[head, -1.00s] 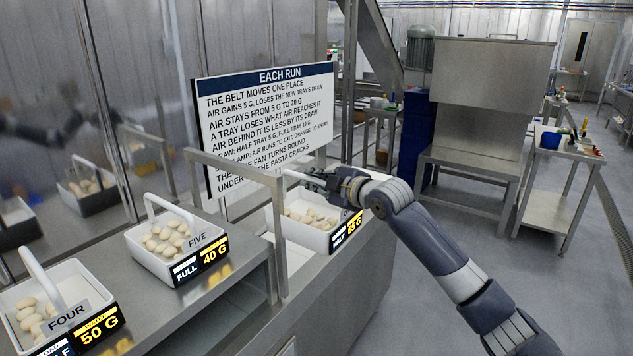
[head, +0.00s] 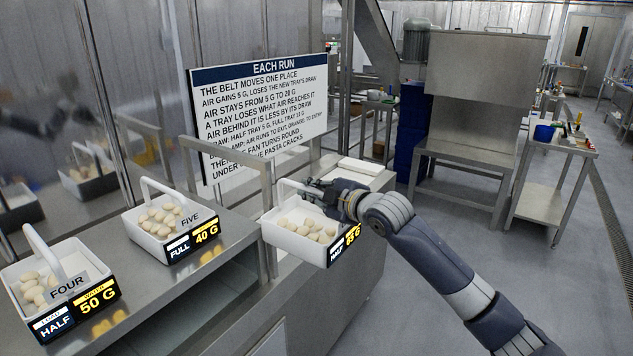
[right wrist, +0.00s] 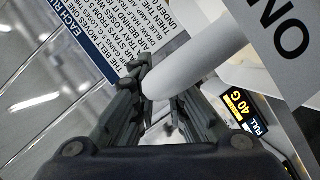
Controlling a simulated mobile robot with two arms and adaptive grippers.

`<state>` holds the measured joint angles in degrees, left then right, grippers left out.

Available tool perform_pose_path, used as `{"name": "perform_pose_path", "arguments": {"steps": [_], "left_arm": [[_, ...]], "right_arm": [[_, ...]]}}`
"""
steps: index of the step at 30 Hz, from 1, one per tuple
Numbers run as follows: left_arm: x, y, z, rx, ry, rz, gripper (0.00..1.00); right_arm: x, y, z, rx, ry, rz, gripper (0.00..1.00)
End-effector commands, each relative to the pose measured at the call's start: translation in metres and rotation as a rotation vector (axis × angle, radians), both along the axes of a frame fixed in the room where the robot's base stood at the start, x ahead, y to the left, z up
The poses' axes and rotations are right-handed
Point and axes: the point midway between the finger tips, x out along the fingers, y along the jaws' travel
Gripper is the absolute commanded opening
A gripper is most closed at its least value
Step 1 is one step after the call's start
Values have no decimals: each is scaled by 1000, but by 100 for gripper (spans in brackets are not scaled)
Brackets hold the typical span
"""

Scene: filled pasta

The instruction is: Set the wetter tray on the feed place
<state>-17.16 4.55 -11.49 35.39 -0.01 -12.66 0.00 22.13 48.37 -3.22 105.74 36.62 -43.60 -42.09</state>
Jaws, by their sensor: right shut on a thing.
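My right gripper (head: 318,192) is shut on the white handle of a white tray (head: 290,243) holding several pale pasta pieces. The handle (right wrist: 170,75) shows between the fingers in the right wrist view. Tray FOUR (head: 20,305), labelled HALF 50 G, stands nearer left. My left gripper is out of view.
A metal frame (head: 268,215) rises between tray FIVE and the held tray. A rules sign (head: 260,115) headed EACH RUN stands behind. A flat white item (head: 360,167) lies on the counter at the back. Bare belt (head: 215,285) shows right of tray FIVE.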

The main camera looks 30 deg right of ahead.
Motion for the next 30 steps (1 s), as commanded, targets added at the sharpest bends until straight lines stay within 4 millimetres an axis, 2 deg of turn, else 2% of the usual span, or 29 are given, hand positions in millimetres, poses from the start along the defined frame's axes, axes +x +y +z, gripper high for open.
{"name": "perform_pose_path", "arguments": {"steps": [4, 14, 20, 30], "left_arm": [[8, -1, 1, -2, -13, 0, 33], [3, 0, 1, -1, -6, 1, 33], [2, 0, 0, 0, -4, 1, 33], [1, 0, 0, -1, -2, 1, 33]], "right_arm": [[-14, 14, -8, 1, -3, -1, 0], [-52, 50, -34, 2, -4, -10, 0], [-83, 81, -56, 5, -2, -17, 0], [-148, 141, -98, 7, -1, -36, 0]]}}
